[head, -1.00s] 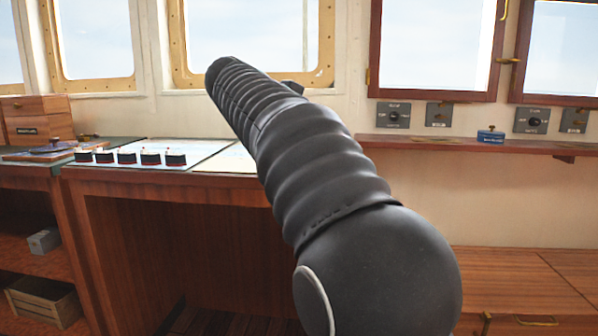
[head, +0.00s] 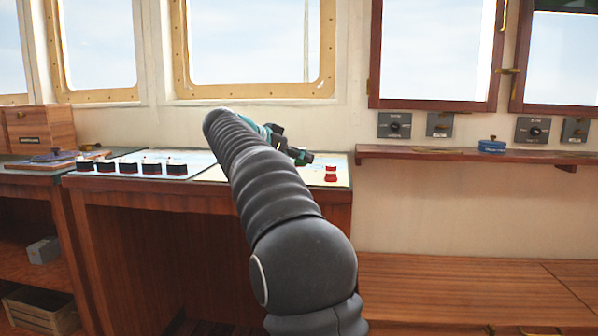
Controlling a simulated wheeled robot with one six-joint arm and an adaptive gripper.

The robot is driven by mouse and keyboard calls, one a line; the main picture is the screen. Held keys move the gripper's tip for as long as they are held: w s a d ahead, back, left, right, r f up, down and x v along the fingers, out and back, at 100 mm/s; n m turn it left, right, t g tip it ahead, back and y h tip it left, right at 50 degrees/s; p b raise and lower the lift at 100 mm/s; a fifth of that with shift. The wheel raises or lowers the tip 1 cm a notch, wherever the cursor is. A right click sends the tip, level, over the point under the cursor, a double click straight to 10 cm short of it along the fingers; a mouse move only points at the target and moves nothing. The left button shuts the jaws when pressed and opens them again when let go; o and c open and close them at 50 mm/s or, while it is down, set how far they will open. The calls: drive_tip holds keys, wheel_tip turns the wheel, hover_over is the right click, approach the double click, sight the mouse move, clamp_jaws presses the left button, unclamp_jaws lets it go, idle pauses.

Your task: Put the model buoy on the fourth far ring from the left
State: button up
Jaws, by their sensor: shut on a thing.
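The model buoy (head: 331,174) appears as a small red piece with a paler band, at the right end of the console top in the head view. My gripper (head: 307,157) is dark with teal parts and is shut, just left of and above the red piece. The grip itself is too small to make out, and I cannot tell whether the buoy touches the console. My arm hides part of the gripper and the console's middle. No rings can be made out clearly on the pale console top (head: 207,172).
A wooden box (head: 40,128) is at the far left. A shelf (head: 430,153) on the right wall carries a blue object (head: 492,145). A low wooden bench (head: 460,285) lies below it.

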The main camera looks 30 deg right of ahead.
wheel_tip(320, 180, down, 2)
drive_tip(key=shift+f+b, duration=0.25)
drive_tip(key=shift+b, duration=0.35)
drive_tip(key=shift+p, duration=0.55)
drive_tip(key=shift+f, duration=0.55)
drive_tip(key=shift+f, duration=0.2)
drive_tip(key=o, duration=0.9)
drive_tip(key=shift+c, duration=0.2)
drive_tip(key=shift+f+b, duration=0.35)
drive_tip(key=shift+b, duration=0.75)
